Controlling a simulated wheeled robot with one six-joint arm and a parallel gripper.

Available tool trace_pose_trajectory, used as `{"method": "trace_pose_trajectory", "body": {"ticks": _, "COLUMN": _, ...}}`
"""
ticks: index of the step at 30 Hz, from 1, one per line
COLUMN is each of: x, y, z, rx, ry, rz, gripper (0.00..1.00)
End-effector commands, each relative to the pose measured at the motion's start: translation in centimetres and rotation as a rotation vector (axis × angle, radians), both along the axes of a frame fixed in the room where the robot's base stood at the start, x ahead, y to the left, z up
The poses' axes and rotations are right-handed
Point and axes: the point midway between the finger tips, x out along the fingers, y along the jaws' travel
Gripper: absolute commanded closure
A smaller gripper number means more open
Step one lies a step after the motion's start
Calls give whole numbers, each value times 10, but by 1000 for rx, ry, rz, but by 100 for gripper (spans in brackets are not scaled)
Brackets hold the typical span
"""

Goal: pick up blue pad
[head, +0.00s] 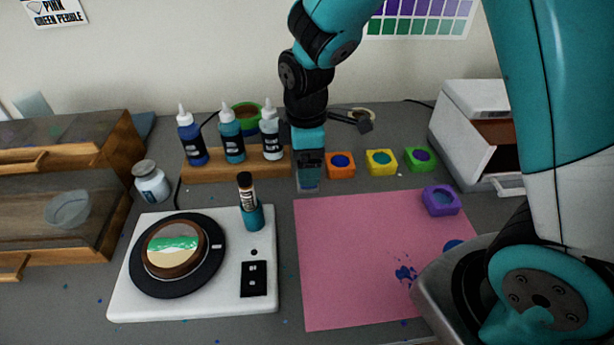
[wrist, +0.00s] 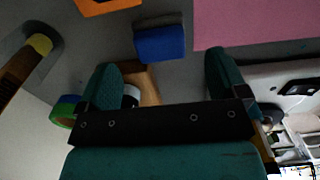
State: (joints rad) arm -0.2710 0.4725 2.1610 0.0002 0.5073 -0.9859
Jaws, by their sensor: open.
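The blue pad (wrist: 160,44) is a small block with a blue face and a dark grey strip, lying on the grey worktop in the wrist view. It shows just beyond my open fingertips, between their lines, apart from them. My gripper (wrist: 160,62) is open and empty, with one teal finger on each side. In the head view my gripper (head: 309,184) points down at the back of the table, left of the orange block and near the pink mat's back left corner. I cannot make out the pad clearly there; the gripper covers that area.
An orange block (head: 340,165) stands close on the right, with yellow (head: 381,162) and green (head: 419,159) blocks beyond. A wooden rack (head: 222,170) with several bottles is close on the left. The pink mat (head: 345,260) lies in front, beside a white turntable unit (head: 140,303).

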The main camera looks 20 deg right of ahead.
Motion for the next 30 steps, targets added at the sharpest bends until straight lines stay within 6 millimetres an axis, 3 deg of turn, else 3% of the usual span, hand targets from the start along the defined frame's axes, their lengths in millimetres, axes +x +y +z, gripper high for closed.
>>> {"method": "trace_pose_trajectory", "body": {"ticks": 6, "x": -2, "y": -2, "z": -33, "rx": -1, "ry": 4, "rz": 0, "gripper": 8}}
{"method": "trace_pose_trajectory", "body": {"ticks": 15, "x": -2, "y": -2, "z": -40, "rx": 0, "ry": 0, "rz": 0, "gripper": 8}}
{"method": "trace_pose_trajectory", "body": {"ticks": 16, "x": -2, "y": -2, "z": -40, "rx": 0, "ry": 0, "rz": 0, "gripper": 11}}
{"method": "trace_pose_trajectory", "body": {"ticks": 23, "x": -2, "y": -2, "z": -40, "rx": 0, "ry": 1, "rz": 0, "gripper": 62}}
{"method": "trace_pose_trajectory", "body": {"ticks": 30, "x": -2, "y": -2, "z": -40, "rx": 0, "ry": 0, "rz": 0, "gripper": 62}}
